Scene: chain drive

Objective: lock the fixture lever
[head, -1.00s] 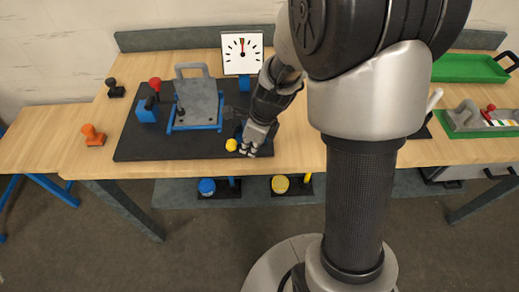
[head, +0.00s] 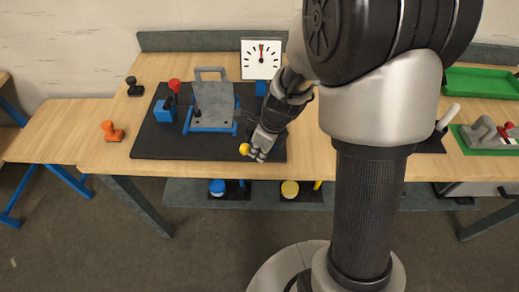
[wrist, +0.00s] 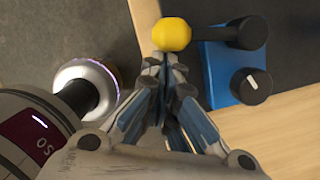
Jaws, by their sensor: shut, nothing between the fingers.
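A yellow knob (head: 244,149) sits at the front right of the dark mat (head: 150,138). In the wrist view the yellow knob (wrist: 172,34) ends a black lever arm (wrist: 222,34) on a blue block (wrist: 228,85). My gripper (head: 256,155) is shut and empty beside the knob. In the wrist view the closed fingertips (wrist: 168,62) are right at the knob's near side; I cannot tell if they touch. A grey plate (head: 213,101) with a handle stands on a blue frame. A red-knobbed lever (head: 174,86) rises by a blue block left of it.
A white dial (head: 261,60) stands behind the mat. An orange knobbed piece (head: 112,131) and a black one (head: 134,86) lie on the wood at the left. A green tray (head: 480,83) is at the right. My arm hides the table's middle.

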